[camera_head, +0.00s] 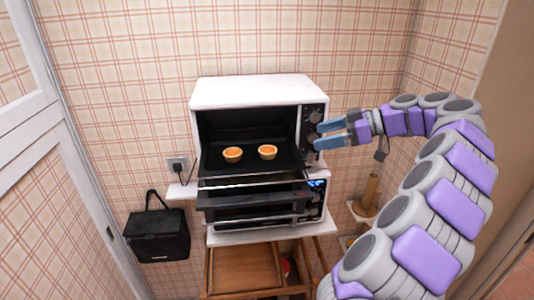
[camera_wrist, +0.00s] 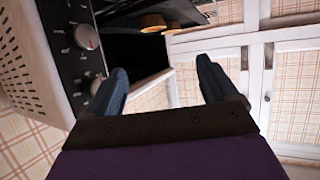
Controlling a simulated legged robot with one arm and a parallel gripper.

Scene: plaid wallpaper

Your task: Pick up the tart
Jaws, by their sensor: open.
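Two small tarts sit on the dark tray (camera_head: 212,166) in the upper oven (camera_head: 245,92), whose door is folded down. The left tart (camera_head: 233,155) and the right tart (camera_head: 268,152) have pale crusts and orange filling. Both tarts also show near the top of the wrist view, one of them here (camera_wrist: 153,22). My gripper (camera_head: 322,135) has blue fingers, is open and empty, and is in front of the oven's knob panel, right of both tarts. In the wrist view my gripper (camera_wrist: 163,75) points past the knobs, its fingers wide apart.
A second oven (camera_head: 312,205) stands below the first. Knobs (camera_head: 313,117) line the upper oven's right side. A black bag (camera_head: 158,235) hangs at the lower left, near a wall socket (camera_head: 177,164). A wooden cabinet (camera_head: 245,268) stands below.

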